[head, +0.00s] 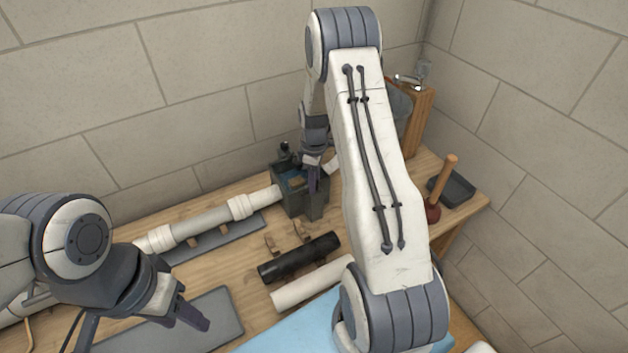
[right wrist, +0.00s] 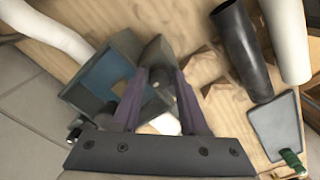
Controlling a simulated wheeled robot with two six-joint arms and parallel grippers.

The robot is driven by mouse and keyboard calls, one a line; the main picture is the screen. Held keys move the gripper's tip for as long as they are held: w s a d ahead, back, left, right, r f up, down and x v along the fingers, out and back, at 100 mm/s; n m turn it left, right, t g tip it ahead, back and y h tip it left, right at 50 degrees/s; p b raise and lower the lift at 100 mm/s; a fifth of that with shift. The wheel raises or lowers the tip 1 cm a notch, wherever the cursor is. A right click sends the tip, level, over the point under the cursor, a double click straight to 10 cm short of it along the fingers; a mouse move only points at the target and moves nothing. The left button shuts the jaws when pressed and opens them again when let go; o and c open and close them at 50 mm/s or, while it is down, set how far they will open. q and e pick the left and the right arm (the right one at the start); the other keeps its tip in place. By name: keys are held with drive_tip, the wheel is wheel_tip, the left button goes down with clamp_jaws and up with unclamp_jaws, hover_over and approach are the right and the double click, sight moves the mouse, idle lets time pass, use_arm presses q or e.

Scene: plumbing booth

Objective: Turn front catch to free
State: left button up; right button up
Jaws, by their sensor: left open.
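A dark grey open box (head: 298,203) with a blue interior stands at the back of the bench. It also shows in the right wrist view (right wrist: 95,95). My right gripper (head: 314,178) is at the box's front right side, pointing down. In the right wrist view its two purple fingers (right wrist: 161,75) stand apart, with a grey part of the box between or behind the tips. I cannot tell whether they touch it. No catch can be made out clearly; the fingers and arm hide part of the box. My left gripper (head: 188,306) is open and empty above the front left of the bench.
A white pipe (head: 205,222) runs left from the box. A black pipe (head: 298,257) and a white pipe (head: 312,282) lie in front of it. A plunger (head: 442,185) stands right by a dark tray (head: 460,189). A grey mat (head: 205,330) and blue cloth (head: 300,338) lie in front.

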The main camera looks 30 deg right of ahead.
drive_tip(key=shift+o, duration=0.9)
wheel_tip(320, 180, up, 11)
drive_tip(key=b, duration=0.2)
drive_tip(key=shift+f, duration=0.2)
